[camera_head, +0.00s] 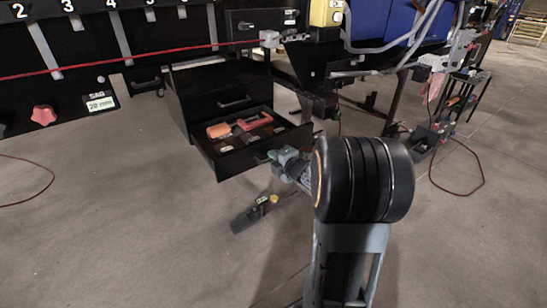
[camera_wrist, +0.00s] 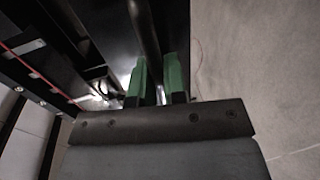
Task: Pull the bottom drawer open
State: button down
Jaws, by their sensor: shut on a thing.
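The black drawer cabinet stands under the conveyor in the head view. Its bottom drawer (camera_head: 232,160) is pulled out, with its inside showing. A red and orange tool (camera_head: 240,124) and several small items lie in it. My gripper (camera_head: 272,156) is at the front of this drawer, at its right part. In the wrist view, the green fingers of my gripper (camera_wrist: 158,78) are on both sides of a dark bar, the drawer handle (camera_wrist: 146,32), and are shut on it. In the head view the handle is mostly hidden by my gripper.
The upper drawer (camera_head: 235,102) is shut above the open one. A dark object with a yellow part (camera_head: 254,213) lies on the floor below my gripper. A red cable (camera_head: 470,188) lies on the floor at the right. The floor in front of the drawer is largely clear.

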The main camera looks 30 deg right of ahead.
jog(key=shift+a, duration=0.1)
jog(key=c, duration=1.2)
grip_release()
jog(key=shift+v, duration=6.95)
